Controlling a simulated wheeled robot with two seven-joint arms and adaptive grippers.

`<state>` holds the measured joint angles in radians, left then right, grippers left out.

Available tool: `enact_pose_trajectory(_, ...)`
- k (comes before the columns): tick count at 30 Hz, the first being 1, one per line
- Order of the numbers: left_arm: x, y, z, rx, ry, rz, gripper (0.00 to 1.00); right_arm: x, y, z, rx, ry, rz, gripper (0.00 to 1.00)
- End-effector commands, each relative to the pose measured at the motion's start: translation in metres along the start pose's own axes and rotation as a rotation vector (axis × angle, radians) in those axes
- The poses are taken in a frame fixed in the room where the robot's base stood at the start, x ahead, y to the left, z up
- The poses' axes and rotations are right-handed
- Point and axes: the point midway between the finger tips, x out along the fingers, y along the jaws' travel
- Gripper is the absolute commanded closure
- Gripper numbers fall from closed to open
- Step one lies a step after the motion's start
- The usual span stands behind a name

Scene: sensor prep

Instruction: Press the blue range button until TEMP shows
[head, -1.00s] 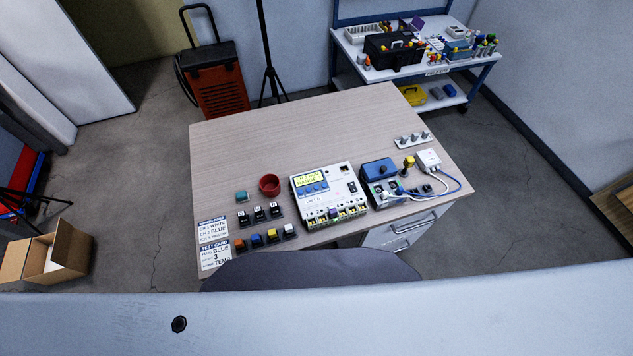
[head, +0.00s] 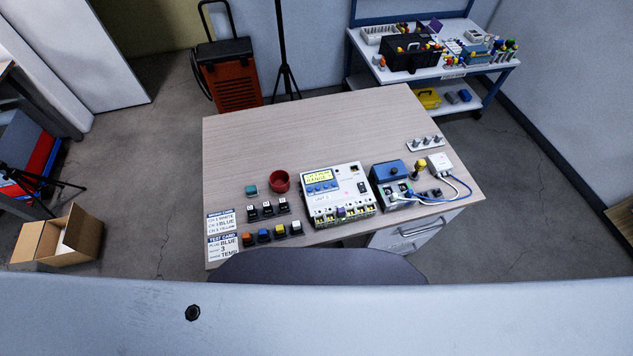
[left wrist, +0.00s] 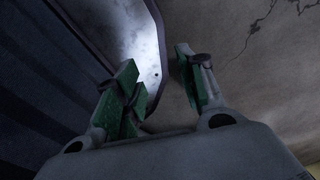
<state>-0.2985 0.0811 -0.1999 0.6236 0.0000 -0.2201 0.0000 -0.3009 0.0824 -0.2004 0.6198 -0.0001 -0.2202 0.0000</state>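The white sensor unit (head: 337,207) stands on the desk in the head view. Its yellow screen (head: 317,176) shows text too small to read surely. A row of blue buttons (head: 321,188) sits under the screen; I cannot tell which is the range button. The test card (head: 222,246) lies at the desk's front left, with BLUE, 3 and what looks like TEMP. My left gripper (left wrist: 160,82) shows only in the left wrist view, its green-padded fingers apart with nothing between them, away from the unit. My right gripper is not in view.
The desk (head: 290,125) is bare at the back. Beside the unit stand a red cup (head: 280,182), a blue-topped box (head: 386,172) with cables, and several coloured blocks (head: 263,235). A chair back (head: 320,267) stands at the front edge.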

Motion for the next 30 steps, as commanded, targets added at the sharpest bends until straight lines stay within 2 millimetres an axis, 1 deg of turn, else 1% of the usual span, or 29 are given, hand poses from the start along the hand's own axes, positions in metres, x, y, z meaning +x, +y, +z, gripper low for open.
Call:
enact_pose_trajectory(1, 0.0, 0.0007, 0.0004, 0.0, -0.001, 0.001, 0.68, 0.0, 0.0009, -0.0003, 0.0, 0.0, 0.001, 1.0)
enact_pose_trajectory(6, 0.0002, 0.002, 0.0015, -0.001, -0.002, 0.002, 0.9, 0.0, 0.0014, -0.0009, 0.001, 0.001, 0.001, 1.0)
enact_pose_trajectory(9, 0.0002, 0.0021, 0.0022, -0.001, -0.003, 0.002, 1.0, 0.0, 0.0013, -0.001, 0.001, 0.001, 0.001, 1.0)
enact_pose_trajectory(30, 0.0002, 0.0022, 0.0036, -0.001, -0.005, 0.002, 1.0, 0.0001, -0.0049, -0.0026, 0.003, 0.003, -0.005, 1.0)
